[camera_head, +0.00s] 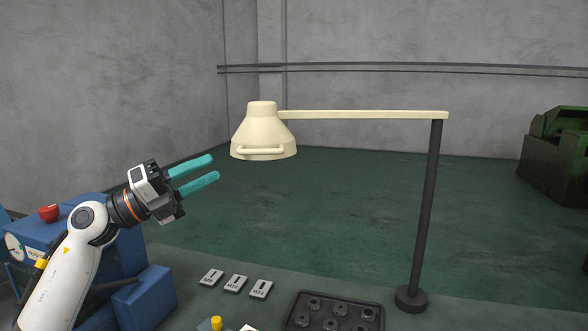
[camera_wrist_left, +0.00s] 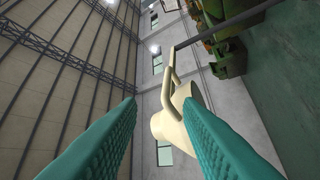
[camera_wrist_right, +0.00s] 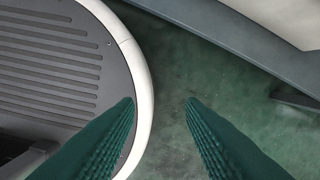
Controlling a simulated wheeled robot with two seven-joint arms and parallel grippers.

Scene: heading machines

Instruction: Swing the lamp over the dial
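The cream lamp (camera_head: 263,133) hangs from a horizontal arm (camera_head: 365,115) on a dark upright post (camera_head: 427,210), with a handle bar on its shade's front. My left gripper (camera_head: 207,169) is open and empty, just left of the lamp and apart from it. In the left wrist view the lamp (camera_wrist_left: 168,122) and its handle show beyond the open fingers (camera_wrist_left: 160,108). A dial (camera_head: 14,247) with a white face is on the blue machine (camera_head: 90,235) at the left. My right gripper (camera_wrist_right: 160,102) is open and empty, seen only in its wrist view.
A red button (camera_head: 49,213) tops the blue machine. Small labelled plates (camera_head: 236,284) and a dark tray (camera_head: 295,318) of round parts lie on the bench in front. A green machine (camera_head: 555,155) stands far right. The air between left gripper and lamp is clear.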

